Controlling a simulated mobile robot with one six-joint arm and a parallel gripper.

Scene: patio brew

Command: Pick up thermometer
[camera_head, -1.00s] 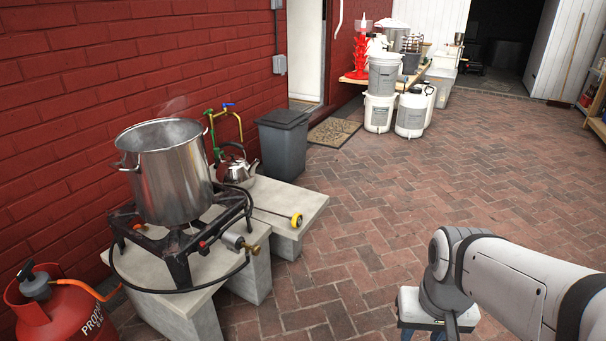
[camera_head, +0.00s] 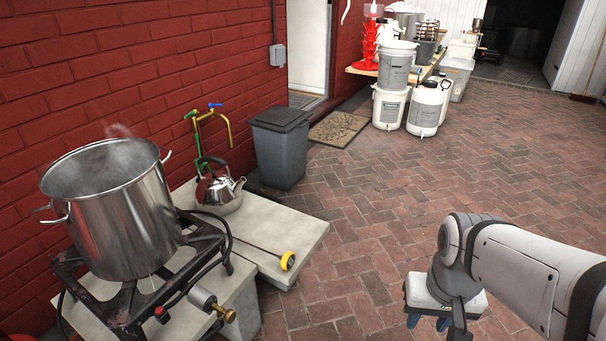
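The thermometer (camera_head: 288,261) looks like a yellow round dial with a thin dark stem. It lies on the concrete slab (camera_head: 305,235), with the dial at the slab's front right edge and the stem running back to the left. My gripper (camera_head: 428,322) is at the bottom, right of the slab and apart from the thermometer. Its blue fingers show only partly below the white body, so their opening is unclear. I see nothing held in it.
A steaming steel pot (camera_head: 115,215) stands on a black burner (camera_head: 130,300) left of the slab. A steel kettle (camera_head: 218,190) sits at the slab's back, near a brass tap (camera_head: 222,120). A grey bin (camera_head: 281,150) stands behind. The brick paving (camera_head: 370,220) between gripper and slab is clear.

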